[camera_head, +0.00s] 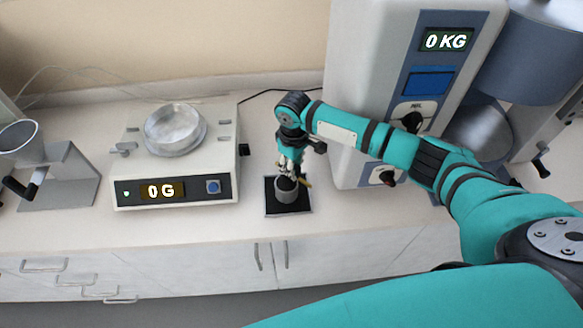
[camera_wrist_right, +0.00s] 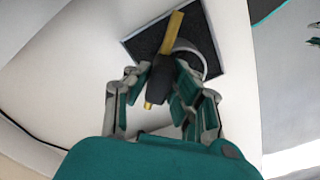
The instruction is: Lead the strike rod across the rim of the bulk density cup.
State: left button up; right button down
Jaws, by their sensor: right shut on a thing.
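The bulk density cup (camera_head: 287,195) is a small grey cylinder standing on a black mat or tray with a light edge (camera_head: 270,209). In the right wrist view, the cup's pale rim (camera_wrist_right: 203,62) shows beside the rod, with a dark inside. My right gripper (camera_head: 288,170) points down just above the cup. It is shut on the strike rod (camera_wrist_right: 173,30), a flat yellow bar with a dark grip (camera_wrist_right: 160,80). The rod passes over one side of the cup in the wrist view; I cannot tell if it touches the rim. My left gripper is not in view.
A balance (camera_head: 138,192) reading 0 G, with a metal dish (camera_head: 174,128), stands left of the mat. A tall machine (camera_head: 365,60) reading 0 KG stands close on the right. A funnel stand (camera_head: 62,180) is at far left. The counter's front edge runs near the mat.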

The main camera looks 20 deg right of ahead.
notch_tip(320, 180, up, 3)
jog(key=p, duration=0.3)
jog(key=shift+f, duration=0.15)
jog(key=shift+r+p, duration=0.75)
jog(key=shift+r, duration=0.45)
